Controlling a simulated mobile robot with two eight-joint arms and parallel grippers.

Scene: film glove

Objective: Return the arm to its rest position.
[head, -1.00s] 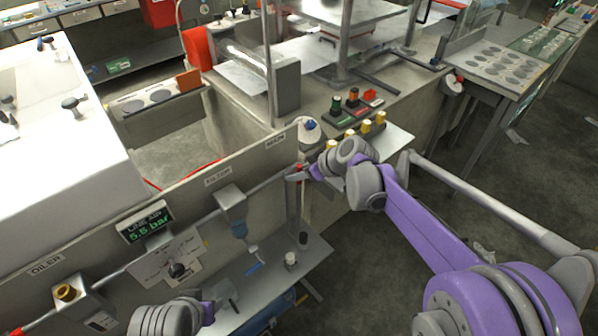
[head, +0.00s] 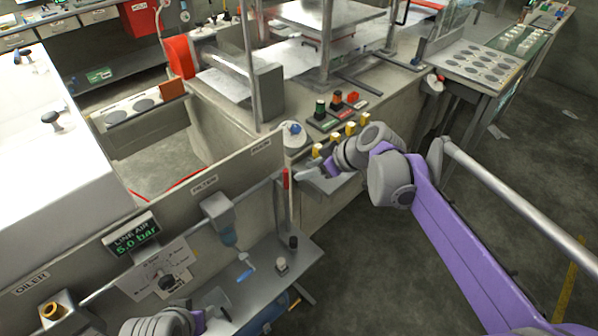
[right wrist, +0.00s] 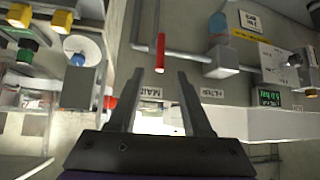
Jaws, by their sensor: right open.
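My right arm (head: 440,225), purple and grey, reaches in from the right. Its gripper (head: 306,173) is just right of the red valve handle (head: 286,178) on the air line, apart from it. In the right wrist view the two dark fingers (right wrist: 158,103) are spread with nothing between them. The red handle (right wrist: 160,52) lies beyond their tips there. Part of my left arm (head: 160,324) shows at the bottom left edge.
The panel carries a filter (head: 217,208), a "LINE AIR" display (head: 131,235) reading 5.0 bar, and a dial knob (head: 167,283). A bench with yellow-topped knobs (head: 350,129) stands close behind my right gripper. Open floor (head: 385,270) lies at lower right.

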